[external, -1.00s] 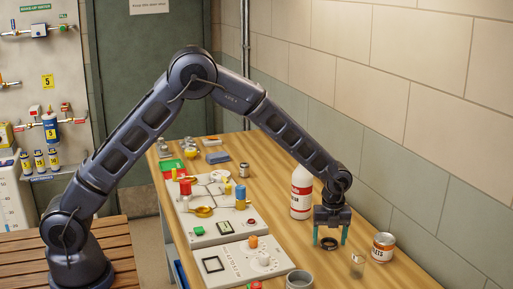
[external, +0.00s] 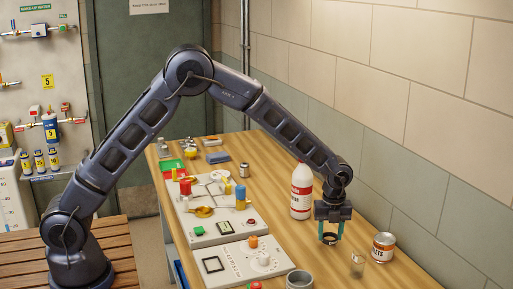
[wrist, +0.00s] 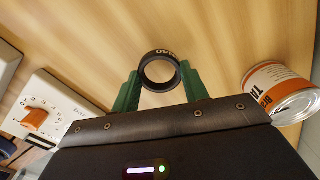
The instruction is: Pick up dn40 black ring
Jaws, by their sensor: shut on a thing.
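The black ring (external: 329,243) is between the two green fingers of my gripper (external: 330,236) in the external view, over the right part of the wooden table. In the wrist view the ring (wrist: 160,53) has pale lettering ending in "40" on its side, and its round opening shows table wood. My gripper (wrist: 161,80) is shut on the ring, with one green finger against each side. The ring is at or just above the table top; I cannot tell the exact gap.
A white bottle (external: 301,190) with a red label stands behind. A panel with an orange knob (external: 253,241) lies left. A grey cup (external: 299,280) is at front.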

